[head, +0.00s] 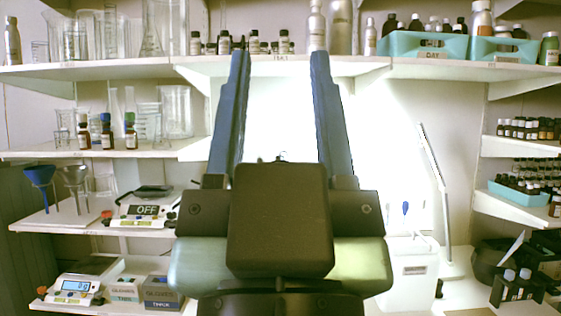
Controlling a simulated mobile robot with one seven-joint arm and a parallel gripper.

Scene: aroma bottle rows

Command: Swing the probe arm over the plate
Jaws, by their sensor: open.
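My gripper (280,62) is open and empty, its two long blue fingers pointing up and away in the middle of the head view. A bench device (145,212) with a sign reading OFF stands on the left middle shelf, well to the left of my gripper. A dark flat part (152,191) lies across its top. I cannot tell whether this is the probe arm or the plate. No probe arm can be made out for sure. My gripper touches nothing that I can see, and its body hides the middle of the scene behind it.
A scale (77,287) with a lit display and glove boxes (162,293) sit low at left. Funnels (75,180) stand beside the device. Upper shelves (280,66) hold glassware and bottles. A white lamp (436,180) and a white container (410,268) stand right of my gripper.

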